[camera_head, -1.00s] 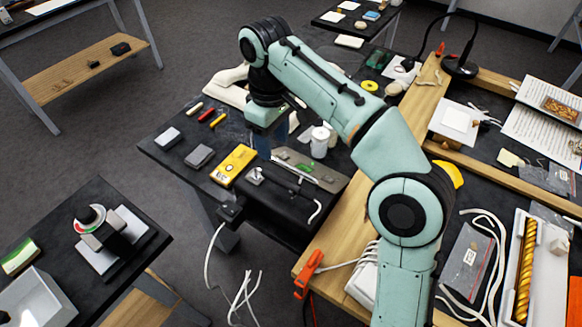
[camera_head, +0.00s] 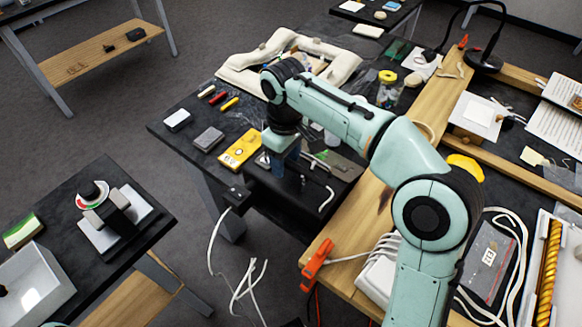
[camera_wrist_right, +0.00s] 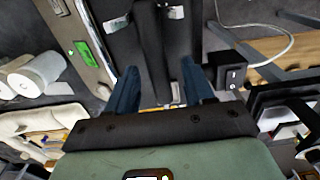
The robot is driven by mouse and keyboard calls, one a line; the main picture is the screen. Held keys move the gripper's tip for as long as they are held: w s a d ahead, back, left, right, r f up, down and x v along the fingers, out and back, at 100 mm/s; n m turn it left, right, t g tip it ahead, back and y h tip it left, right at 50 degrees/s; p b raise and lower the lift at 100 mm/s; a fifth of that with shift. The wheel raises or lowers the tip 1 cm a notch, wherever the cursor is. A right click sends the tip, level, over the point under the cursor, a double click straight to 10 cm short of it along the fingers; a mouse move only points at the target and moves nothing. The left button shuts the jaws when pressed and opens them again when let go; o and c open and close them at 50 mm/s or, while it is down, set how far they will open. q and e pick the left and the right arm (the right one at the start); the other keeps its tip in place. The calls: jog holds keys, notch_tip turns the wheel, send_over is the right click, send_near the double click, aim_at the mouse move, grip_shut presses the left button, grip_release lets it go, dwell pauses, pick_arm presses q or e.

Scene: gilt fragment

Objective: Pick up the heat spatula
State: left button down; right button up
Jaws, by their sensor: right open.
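In the head view my right gripper (camera_head: 281,162) points down over the box and hides much of the spatula. In the right wrist view its blue fingers (camera_wrist_right: 160,88) are spread apart, with the dark bar between them in the picture. I cannot tell whether they touch it. Small metal brackets show beside the bar. My left gripper is not in view.
A yellow device (camera_head: 240,149), a grey block (camera_head: 207,139) and a white block (camera_head: 177,120) lie left of the box. A white, padded-looking frame (camera_head: 340,68) is behind. A wooden beam (camera_head: 345,232) runs along the right. White cables hang off the front edge.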

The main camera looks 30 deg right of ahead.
jog(key=shift+f, duration=0.6)
grip_shut()
jog(key=shift+r, duration=0.1)
